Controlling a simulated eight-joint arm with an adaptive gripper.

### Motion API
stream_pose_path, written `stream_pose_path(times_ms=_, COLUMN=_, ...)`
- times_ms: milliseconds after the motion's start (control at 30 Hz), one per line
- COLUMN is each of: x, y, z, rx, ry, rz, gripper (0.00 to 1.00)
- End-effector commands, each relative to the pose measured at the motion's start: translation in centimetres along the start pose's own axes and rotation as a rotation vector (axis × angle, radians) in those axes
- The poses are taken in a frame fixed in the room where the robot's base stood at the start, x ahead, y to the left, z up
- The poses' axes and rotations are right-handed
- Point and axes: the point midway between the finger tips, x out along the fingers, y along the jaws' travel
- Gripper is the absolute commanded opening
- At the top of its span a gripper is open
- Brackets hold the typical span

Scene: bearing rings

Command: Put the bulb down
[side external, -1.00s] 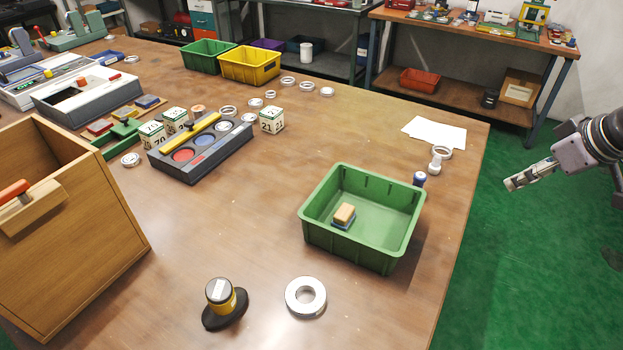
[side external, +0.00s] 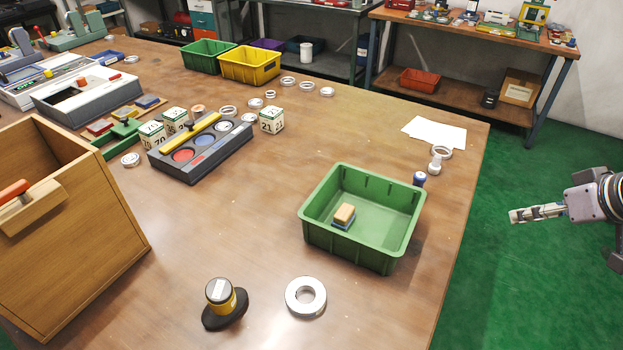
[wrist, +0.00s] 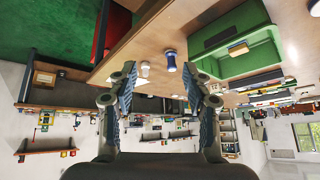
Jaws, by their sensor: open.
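A small white bulb-like piece (side external: 435,164) stands near the right edge of the wooden table, just in front of a metal ring (side external: 442,152). It also shows in the wrist view (wrist: 145,69), between the fingers in the picture but well beyond them. My gripper (side external: 514,216) is off the table's right side, over the green floor, pointing left toward the table. In the wrist view its two fingers (wrist: 162,80) are spread apart with nothing between them.
A blue-topped piece (side external: 420,179) stands beside the green bin (side external: 313,222), which holds a small tan-and-blue block (side external: 344,215). White paper (side external: 432,132) lies behind the bulb-like piece. A large ring (side external: 306,296) and a yellow-black stamp (side external: 221,297) are in front. The table's middle has free room.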

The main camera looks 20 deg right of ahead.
Motion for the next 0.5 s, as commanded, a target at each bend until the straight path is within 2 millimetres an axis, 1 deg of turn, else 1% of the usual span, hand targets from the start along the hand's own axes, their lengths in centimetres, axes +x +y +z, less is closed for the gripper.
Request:
stream_pose_path(times_ms=133, x=1.0, y=-0.3, z=-2.5, rx=0.216, ry=-0.018, rz=-0.045, gripper=0.50)
stream_pose_path(times_ms=267, x=2.5, y=-0.5, z=-5.0, rx=0.460, ry=-0.045, rz=-0.099, gripper=0.50)
stream_pose_path(times_ms=500, x=6.2, y=-0.2, z=-9.4, rx=0.900, ry=-0.106, rz=-0.200, gripper=0.50)
